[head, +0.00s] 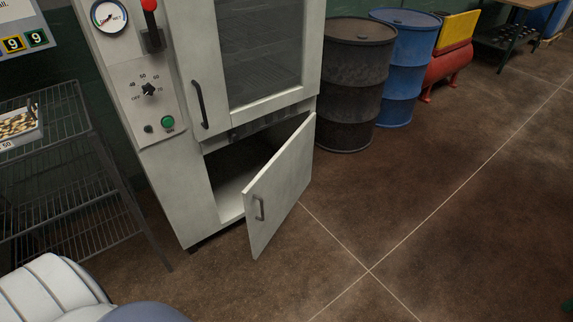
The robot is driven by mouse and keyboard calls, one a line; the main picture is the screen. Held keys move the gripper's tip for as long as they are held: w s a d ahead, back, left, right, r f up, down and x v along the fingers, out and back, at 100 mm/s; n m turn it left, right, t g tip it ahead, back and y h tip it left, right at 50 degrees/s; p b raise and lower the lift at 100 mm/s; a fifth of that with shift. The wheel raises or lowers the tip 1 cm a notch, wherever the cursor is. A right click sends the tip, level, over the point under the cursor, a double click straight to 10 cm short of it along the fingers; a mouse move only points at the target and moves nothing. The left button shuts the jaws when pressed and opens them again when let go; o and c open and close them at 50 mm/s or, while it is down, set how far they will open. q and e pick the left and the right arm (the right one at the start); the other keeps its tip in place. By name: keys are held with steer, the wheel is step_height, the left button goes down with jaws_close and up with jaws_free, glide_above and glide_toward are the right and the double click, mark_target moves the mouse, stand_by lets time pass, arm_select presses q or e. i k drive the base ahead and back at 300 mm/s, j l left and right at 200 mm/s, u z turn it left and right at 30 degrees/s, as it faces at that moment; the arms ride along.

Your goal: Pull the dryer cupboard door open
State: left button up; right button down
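The dryer (185,190) is a tall off-white cabinet left of centre in the head view. Its lower cupboard door (281,185) stands partly open, swung out on its right side, with a small grey handle (259,209) near its free left edge. The dark cupboard inside (238,160) shows through the gap and looks empty where visible. The upper glass door (262,55) is closed and has a dark vertical handle (199,104). Neither gripper is in view. A white and grey rounded part at the bottom left is mine.
A black drum (355,85), a blue drum (405,65) and a red tank (447,68) stand to the right. The brown floor (430,215) in front and to the right is clear.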

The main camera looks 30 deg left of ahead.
mark_target(269, 198)
steer(key=u, duration=0.4)
steer(key=i+l+u, duration=0.1)
steer(key=u, duration=0.3)
steer(key=l+u, duration=0.1)
steer(key=u, duration=0.35)
steer(key=i+l+u, duration=0.35)
steer(key=l, duration=0.45)
steer(key=l+u, duration=0.35)
steer(key=l, duration=0.4)
steer(key=l+u, duration=0.35)
steer(key=l, duration=0.5)
steer(key=i, duration=0.05)
